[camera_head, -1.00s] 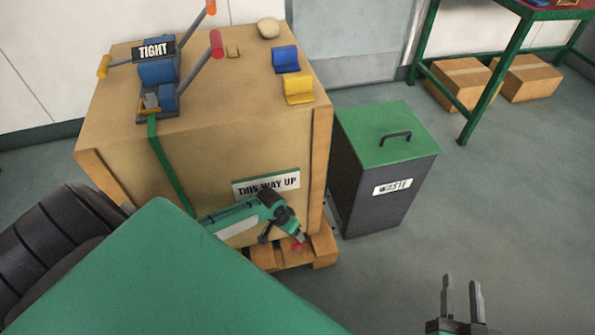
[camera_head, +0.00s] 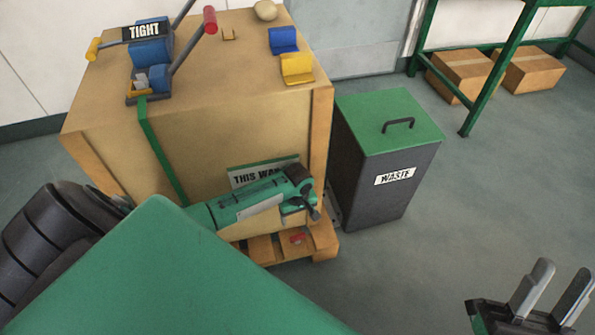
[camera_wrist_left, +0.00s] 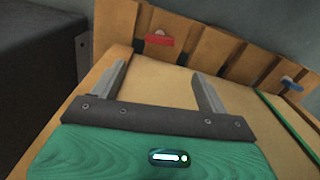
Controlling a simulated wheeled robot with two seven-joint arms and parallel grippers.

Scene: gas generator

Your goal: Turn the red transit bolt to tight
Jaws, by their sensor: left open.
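The red transit bolt (camera_head: 297,238) is at the foot of the crate (camera_head: 240,130), on its wooden pallet (camera_head: 325,240). In the left wrist view, the red bolt (camera_wrist_left: 159,40) has a flat crossbar head and sits on a slatted board, beyond my fingertips. My left gripper (camera_head: 313,212) is in front of the crate, just above the red bolt in the head picture. In the wrist view my left gripper (camera_wrist_left: 160,70) is open, with nothing between its fingers and a gap to the bolt. My right gripper (camera_head: 565,268) is open and empty over the floor at right.
A blue bolt (camera_wrist_left: 290,84) sits along the same board. A green-lidded waste bin (camera_head: 385,165) stands close to the crate's right. A lever device with a TIGHT sign (camera_head: 144,31), a blue block (camera_head: 283,40) and a yellow block (camera_head: 296,69) are on the crate.

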